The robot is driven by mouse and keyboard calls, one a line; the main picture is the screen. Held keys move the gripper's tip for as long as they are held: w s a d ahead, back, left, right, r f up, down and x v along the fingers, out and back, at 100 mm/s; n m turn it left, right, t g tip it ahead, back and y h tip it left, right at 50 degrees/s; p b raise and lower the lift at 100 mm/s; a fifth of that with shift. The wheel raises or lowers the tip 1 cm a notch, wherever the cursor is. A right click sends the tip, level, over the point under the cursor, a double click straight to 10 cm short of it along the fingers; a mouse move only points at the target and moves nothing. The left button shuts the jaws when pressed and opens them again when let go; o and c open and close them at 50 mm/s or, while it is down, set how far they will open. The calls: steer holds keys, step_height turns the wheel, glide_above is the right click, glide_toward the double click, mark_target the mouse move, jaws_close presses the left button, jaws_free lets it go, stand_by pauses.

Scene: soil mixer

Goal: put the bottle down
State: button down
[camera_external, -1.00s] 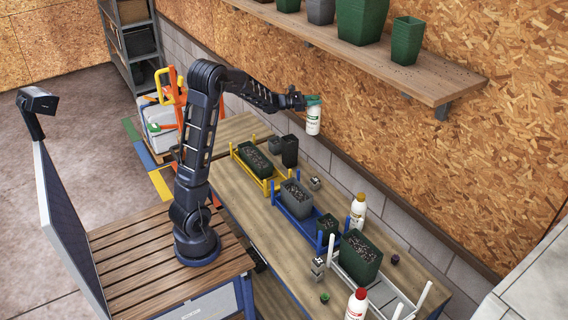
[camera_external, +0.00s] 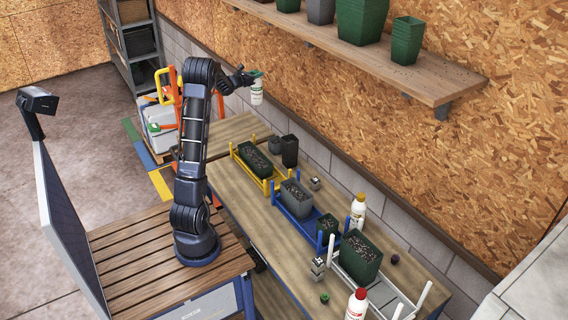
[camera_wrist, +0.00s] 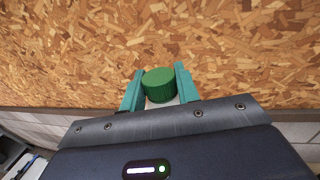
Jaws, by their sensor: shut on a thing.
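A white bottle (camera_external: 257,94) with a green cap hangs upright in the air, near the wall and above the far-left end of the workbench (camera_external: 222,182). My gripper (camera_external: 254,74) is shut on it near the cap. In the wrist view the green cap (camera_wrist: 158,84) sits between the two teal fingers of my gripper (camera_wrist: 160,92). The bottle's lower body is hidden there by my gripper's housing.
The bench holds a yellow rack (camera_external: 236,160), a blue rack (camera_external: 285,209) and a white rack (camera_external: 408,306) with dark planters. A white bottle with a yellowish cap (camera_external: 357,212) and a red-capped bottle (camera_external: 356,305) stand there. The bench's far-left end is clear. A shelf (camera_external: 430,85) juts from the wall.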

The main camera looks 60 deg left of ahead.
steer(key=s+a+n+g+y, duration=0.1)
steer(key=s+a+n+y, duration=0.15)
steer(key=s+a, duration=0.65)
step_height(320, 180, down, 20)
steer(key=w+a, duration=0.2)
steer(key=shift+w+f+m+y, duration=0.1)
steer(key=shift+f+m+y, duration=0.1)
steer(key=shift+m+y, duration=0.05)
steer(key=c, duration=1)
jaws_free()
steer(key=shift+d, duration=0.1)
steer(key=shift+c, duration=0.2)
steer(key=v, duration=1.2)
